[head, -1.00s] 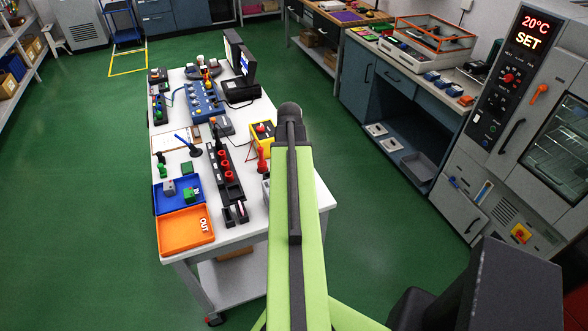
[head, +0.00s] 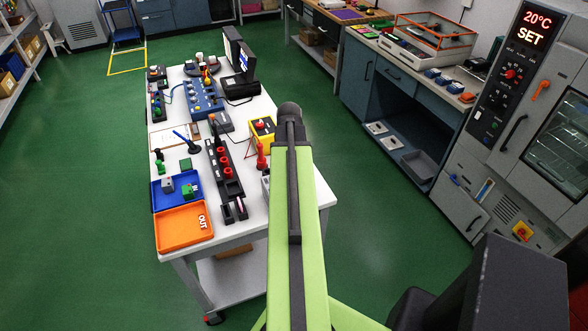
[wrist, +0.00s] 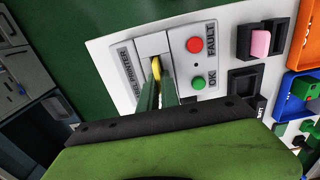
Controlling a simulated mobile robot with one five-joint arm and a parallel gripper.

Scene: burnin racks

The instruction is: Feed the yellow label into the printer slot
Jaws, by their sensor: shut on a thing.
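The yellow label (wrist: 156,68) is a small strip seen in the wrist view between the tips of my gripper (wrist: 158,86). My gripper is shut on it, with its two dark green fingers close together. The label printer (wrist: 152,45) is a pale box with its name along its left side. The label's far end is at the dark slot in the printer's face; I cannot tell how deep it reaches. In the head view my arm hides the gripper, the label and most of the printer.
Beside the slot are a red FAULT lamp (wrist: 194,45) and a green OK lamp (wrist: 198,83). A dark holder with a pink piece (wrist: 261,42) stands to the right. An orange OUT tray (head: 180,228) and a blue tray (head: 166,199) lie on the white bench (head: 252,226).

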